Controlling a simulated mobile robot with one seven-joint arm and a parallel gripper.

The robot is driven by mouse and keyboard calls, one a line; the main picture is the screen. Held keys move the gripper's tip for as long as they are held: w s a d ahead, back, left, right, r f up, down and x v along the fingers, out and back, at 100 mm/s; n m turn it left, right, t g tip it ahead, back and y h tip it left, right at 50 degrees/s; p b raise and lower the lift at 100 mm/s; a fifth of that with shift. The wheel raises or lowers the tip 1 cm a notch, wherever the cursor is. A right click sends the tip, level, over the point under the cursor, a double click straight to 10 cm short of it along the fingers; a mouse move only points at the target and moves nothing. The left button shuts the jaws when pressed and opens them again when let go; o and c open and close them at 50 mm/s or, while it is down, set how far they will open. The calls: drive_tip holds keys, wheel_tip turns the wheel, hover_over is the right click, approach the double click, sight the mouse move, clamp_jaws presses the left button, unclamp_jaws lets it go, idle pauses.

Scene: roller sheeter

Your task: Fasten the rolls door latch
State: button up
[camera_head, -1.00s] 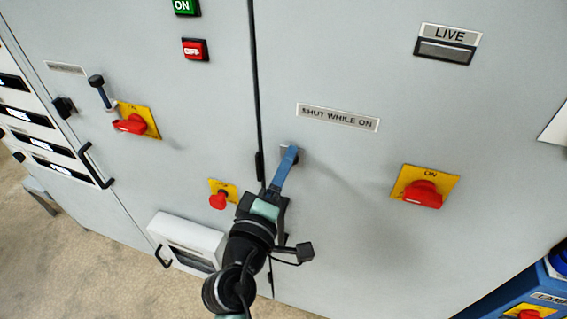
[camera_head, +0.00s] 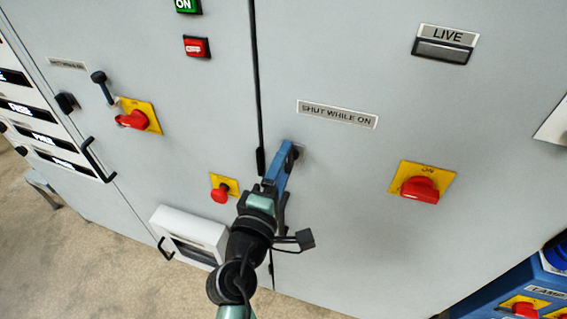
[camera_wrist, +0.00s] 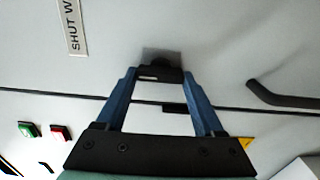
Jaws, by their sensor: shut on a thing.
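The latch is on the grey door right of the dark seam, below the "SHUT WHILE ON" label (camera_head: 337,114). In the wrist view its dark handle (camera_wrist: 160,74) lies between my blue fingertips, in front of a grey mounting plate (camera_wrist: 162,56). In the head view my fingers mostly hide the latch. My gripper (camera_head: 288,152) is shut on the latch handle; it also shows in the wrist view (camera_wrist: 161,78). A small black catch (camera_head: 260,161) sits at the seam, left of my fingertips. It shows below the handle in the wrist view (camera_wrist: 175,107).
A red rotary switch (camera_head: 420,189) on a yellow plate is to the right. A red knob (camera_head: 220,194) is left of my gripper. A second latch lever (camera_head: 104,88) and red switch (camera_head: 132,119) are farther left. A white box (camera_head: 188,235) juts out low down.

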drive_tip(key=o, duration=1.4)
drive_tip(key=b+v, duration=0.3)
drive_tip(key=v, duration=1)
